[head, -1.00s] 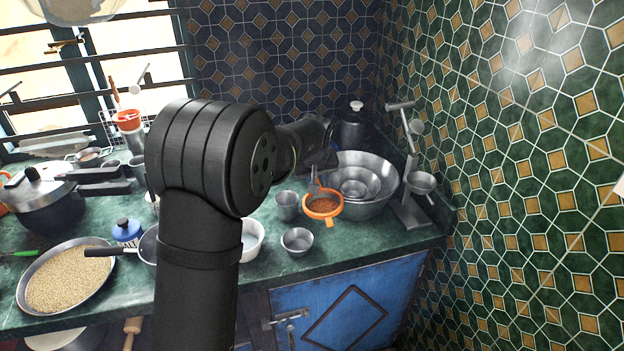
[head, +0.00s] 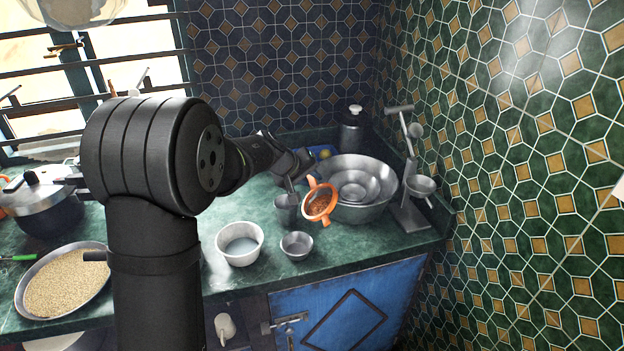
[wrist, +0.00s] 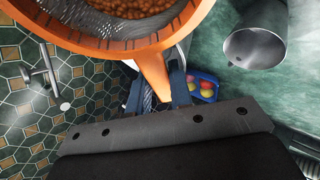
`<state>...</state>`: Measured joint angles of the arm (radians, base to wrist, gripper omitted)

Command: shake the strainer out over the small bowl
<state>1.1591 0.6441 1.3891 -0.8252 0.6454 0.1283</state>
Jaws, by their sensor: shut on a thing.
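The orange strainer (head: 309,212) is in the air in front of the large metal bowl, tilted with its open side toward the head camera. Reddish-brown grains (head: 321,203) lie in its mesh. My gripper (head: 294,182) is shut on the strainer's handle; in the wrist view the orange handle (wrist: 152,72) runs down between the fingers (wrist: 160,95). The wrist view also shows the grains (wrist: 125,8) still in the strainer. The small metal bowl (head: 297,248) stands on the counter, below and left of the strainer. Its inside looks empty.
A metal cup (head: 286,214) stands just left of the strainer, also in the wrist view (wrist: 255,48). A white bowl (head: 240,259) is left of the small bowl. The large metal bowl (head: 365,212) and a metal stand (head: 408,215) are at right, near the tiled wall.

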